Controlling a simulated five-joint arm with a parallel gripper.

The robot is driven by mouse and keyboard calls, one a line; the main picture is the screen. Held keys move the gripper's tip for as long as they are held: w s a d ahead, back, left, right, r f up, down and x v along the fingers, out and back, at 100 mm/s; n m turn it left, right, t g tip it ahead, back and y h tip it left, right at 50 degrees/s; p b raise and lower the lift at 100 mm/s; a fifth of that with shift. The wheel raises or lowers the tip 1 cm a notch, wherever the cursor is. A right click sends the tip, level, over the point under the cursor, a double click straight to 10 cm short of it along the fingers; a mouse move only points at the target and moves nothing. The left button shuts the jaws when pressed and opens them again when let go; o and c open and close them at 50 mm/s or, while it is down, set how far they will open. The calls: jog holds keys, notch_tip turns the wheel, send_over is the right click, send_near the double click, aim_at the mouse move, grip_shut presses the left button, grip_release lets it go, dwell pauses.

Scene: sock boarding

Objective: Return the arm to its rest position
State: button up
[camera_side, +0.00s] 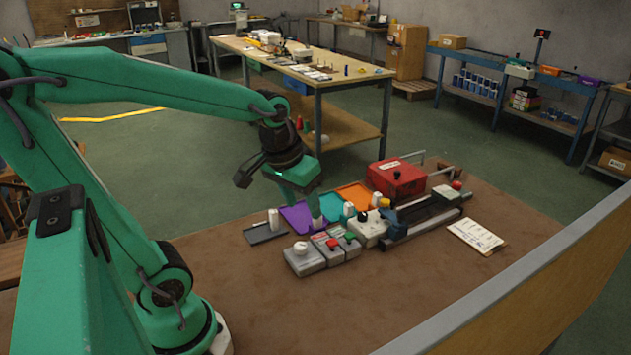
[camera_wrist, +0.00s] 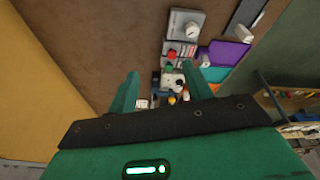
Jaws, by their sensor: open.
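The side view does not show clearly how high the fingertips are above the trays. The arm reaches out from its base at the left and bends down at the wrist.
Purple (camera_side: 298,217), teal (camera_side: 331,204) and orange (camera_side: 354,196) trays lie behind grey button boxes (camera_side: 305,260). A red box (camera_side: 396,177) and a black rail device (camera_side: 425,214) stand right. The table's front is clear; a low wall (camera_side: 540,290) edges the right.

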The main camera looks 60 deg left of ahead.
jog(key=s+d+r+m+t, duration=0.2)
jog(key=s+d+r+m, duration=0.1)
jog(key=s+d, duration=0.1)
jog(key=shift+s+d+r+m+h, duration=0.3)
jog(key=shift+s+m, duration=0.1)
jog(key=shift+s, duration=0.15)
dwell(0.9)
